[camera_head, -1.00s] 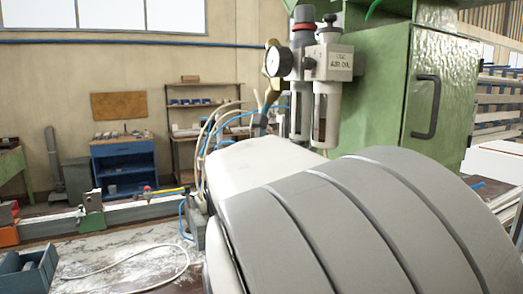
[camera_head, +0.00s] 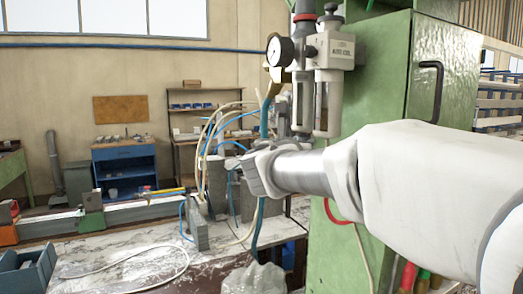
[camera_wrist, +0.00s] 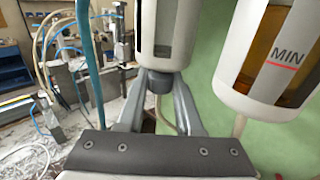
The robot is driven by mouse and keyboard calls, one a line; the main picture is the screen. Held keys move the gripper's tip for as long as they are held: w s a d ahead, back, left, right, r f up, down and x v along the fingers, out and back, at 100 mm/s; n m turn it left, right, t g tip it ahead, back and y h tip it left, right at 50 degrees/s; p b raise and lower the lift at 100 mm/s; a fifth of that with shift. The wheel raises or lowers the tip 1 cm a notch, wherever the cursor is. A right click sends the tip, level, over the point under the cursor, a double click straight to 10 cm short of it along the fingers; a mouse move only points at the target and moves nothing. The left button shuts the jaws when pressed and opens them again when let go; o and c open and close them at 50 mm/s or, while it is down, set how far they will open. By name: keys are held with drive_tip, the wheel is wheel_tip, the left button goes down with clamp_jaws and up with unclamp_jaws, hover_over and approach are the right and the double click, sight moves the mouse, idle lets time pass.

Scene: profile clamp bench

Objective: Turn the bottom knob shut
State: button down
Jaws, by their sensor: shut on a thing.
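The bottom knob (camera_wrist: 160,84) is a small dark grey cylinder under the left bowl (camera_wrist: 166,35) of the air filter unit. My gripper (camera_wrist: 161,93) comes from below, with one finger on each side of the knob, shut on it. In the head view my gripper (camera_head: 262,173) is just below the bowls, and the knob and fingertips are hard to make out there. The right bowl (camera_wrist: 268,55), with amber oil and a MIN mark, hangs close beside the right finger.
The pressure gauge (camera_head: 281,50) sits above on the unit. The green cabinet (camera_head: 385,80) stands right behind it. Hoses (camera_head: 215,130) loop at the left, and a teal hose (camera_wrist: 88,60) hangs close left of my gripper. The bench top (camera_head: 120,258) lies lower left.

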drive_tip(key=shift+n+y, duration=0.3)
drive_tip(key=shift+y, duration=0.1)
drive_tip(key=c, duration=0.6)
unclamp_jaws()
drive_tip(key=v, duration=1.7)
drive_tip(key=shift+s+f+b, duration=0.25)
drive_tip(key=shift+b, duration=0.15)
drive_tip(key=shift+d, duration=0.1)
